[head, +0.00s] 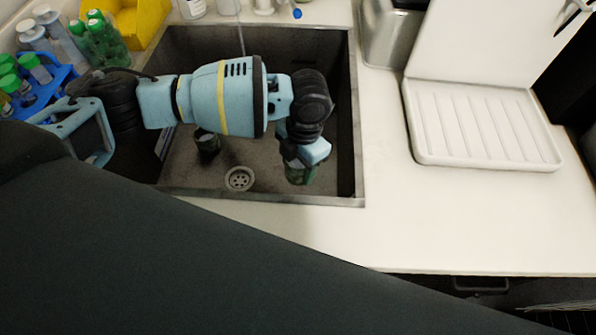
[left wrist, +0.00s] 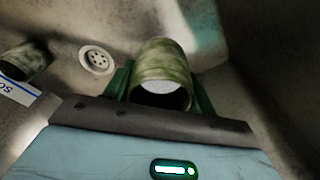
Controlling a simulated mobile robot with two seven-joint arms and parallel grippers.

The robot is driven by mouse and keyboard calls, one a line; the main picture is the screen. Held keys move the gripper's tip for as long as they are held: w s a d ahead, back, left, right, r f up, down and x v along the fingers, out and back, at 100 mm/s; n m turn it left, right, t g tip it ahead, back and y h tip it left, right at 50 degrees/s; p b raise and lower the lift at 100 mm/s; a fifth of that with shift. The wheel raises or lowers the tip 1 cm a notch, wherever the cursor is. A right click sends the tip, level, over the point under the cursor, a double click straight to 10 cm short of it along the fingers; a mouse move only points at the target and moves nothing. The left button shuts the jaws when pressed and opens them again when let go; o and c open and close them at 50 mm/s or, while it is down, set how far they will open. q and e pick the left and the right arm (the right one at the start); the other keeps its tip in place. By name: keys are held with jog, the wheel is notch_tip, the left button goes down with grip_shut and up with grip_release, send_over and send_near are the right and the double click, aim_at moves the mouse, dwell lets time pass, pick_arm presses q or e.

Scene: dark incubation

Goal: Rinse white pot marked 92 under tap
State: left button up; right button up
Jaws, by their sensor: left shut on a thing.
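My left gripper (head: 304,165) reaches down into the sink (head: 290,199), right of the drain (head: 240,179). It is shut on a mottled green-brown pot (left wrist: 165,62), which sits between the green fingers in the left wrist view. The pot's open mouth faces the camera, with a pale patch inside. No number shows on it, and I see no clean white pot. A thin grey spout or stream (head: 241,38) shows at the sink's back edge. My right gripper is out of view.
A blue rack (head: 45,85) of green-capped tubes and a yellow bin (head: 140,28) stand at the left. A white drainboard (head: 485,125) lies right of the sink, with a metal container (head: 390,38) behind. The counter (head: 420,225) in front is clear.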

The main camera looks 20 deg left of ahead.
pick_arm(q)
jog(key=shift+r, duration=0.35)
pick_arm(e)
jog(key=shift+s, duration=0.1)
